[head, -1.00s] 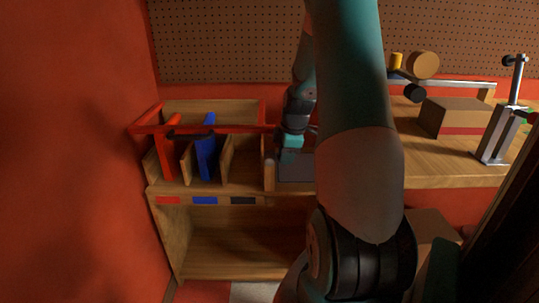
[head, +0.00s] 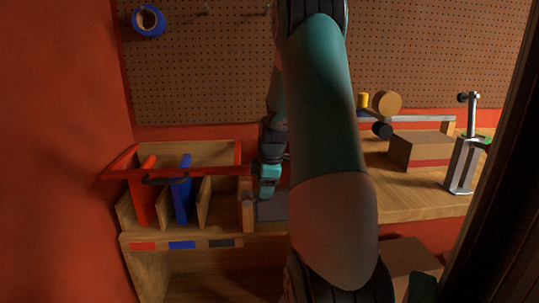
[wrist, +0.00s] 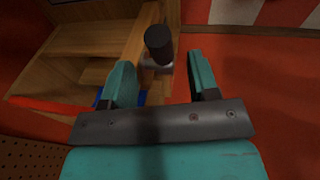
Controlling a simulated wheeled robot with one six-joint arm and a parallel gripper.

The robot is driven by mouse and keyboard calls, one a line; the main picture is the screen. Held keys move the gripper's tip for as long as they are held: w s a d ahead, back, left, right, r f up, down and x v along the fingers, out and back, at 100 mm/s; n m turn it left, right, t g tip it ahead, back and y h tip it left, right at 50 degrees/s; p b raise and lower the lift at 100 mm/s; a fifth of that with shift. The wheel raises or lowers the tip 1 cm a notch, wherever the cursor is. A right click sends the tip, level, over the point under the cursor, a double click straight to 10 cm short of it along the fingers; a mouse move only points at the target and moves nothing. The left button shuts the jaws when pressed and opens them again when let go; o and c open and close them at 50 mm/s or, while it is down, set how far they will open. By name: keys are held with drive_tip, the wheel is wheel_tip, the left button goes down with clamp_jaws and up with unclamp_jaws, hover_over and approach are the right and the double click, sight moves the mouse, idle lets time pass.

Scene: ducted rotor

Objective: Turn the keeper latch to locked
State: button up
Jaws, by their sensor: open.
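The keeper latch appears to be the dark round knob on a small grey base (wrist: 158,44) on top of a wooden upright in the wrist view. My gripper (wrist: 163,78) is open, with one teal finger to each side of the line to the knob. The knob stands just beyond the fingertips and looks untouched, though the exact gap is hard to judge. In the head view my gripper (head: 266,194) points down at the right end of the red bar (head: 210,170). The knob cannot be made out there.
The red bar crosses a wooden rack (head: 184,242) holding a red piece (head: 145,200) and a blue piece (head: 182,195). Right on the bench are a brown box (head: 420,150) and a metal stand (head: 463,165).

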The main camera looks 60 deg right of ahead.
drive_tip(key=d+p+v, duration=0.1)
drive_tip(key=p+v, duration=0.1)
drive_tip(key=v, duration=1.2)
drive_tip(key=shift+a, duration=0.45)
drive_tip(key=shift+c, duration=0.5)
